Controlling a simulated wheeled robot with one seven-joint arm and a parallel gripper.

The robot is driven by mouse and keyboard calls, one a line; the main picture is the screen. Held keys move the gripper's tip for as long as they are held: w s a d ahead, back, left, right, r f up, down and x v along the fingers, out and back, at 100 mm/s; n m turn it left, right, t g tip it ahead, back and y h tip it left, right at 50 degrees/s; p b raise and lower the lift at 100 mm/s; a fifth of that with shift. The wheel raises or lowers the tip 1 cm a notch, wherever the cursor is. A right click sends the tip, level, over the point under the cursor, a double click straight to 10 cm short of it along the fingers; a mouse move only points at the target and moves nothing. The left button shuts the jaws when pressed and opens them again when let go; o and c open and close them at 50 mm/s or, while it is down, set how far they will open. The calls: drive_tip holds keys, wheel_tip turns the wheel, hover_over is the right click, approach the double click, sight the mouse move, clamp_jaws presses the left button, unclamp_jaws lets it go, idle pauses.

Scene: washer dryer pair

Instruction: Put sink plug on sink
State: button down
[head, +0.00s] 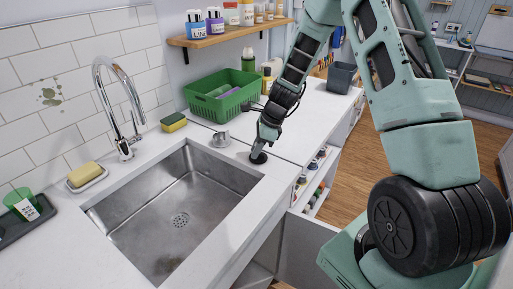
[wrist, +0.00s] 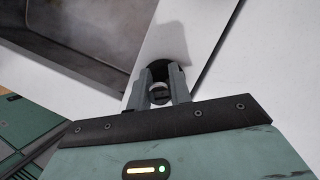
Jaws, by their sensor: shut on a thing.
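The sink plug (head: 258,158) is a small dark round piece at the right rim of the sink, at the tip of my gripper (head: 265,140). In the wrist view my gripper (wrist: 160,88) has its two fingers closed on the plug (wrist: 159,67), whose black disc shows beyond the fingertips. The plug is over or on the white counter just right of the basin; I cannot tell if it touches. The steel sink (head: 190,215) is empty, with a round drain (head: 180,219) in its floor. The sink's corner (wrist: 85,35) shows at the upper left in the wrist view.
A chrome faucet (head: 122,110) stands behind the sink. A small grey metal item (head: 221,139), a sponge (head: 174,122) and a green basket (head: 220,95) are near the back. Soap on a dish (head: 86,177) and a green cup (head: 24,203) are at left.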

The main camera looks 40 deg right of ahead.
drive_tip(key=shift+f, duration=0.2)
drive_tip(key=c, duration=1.3)
unclamp_jaws()
drive_tip(key=shift+r, duration=0.2)
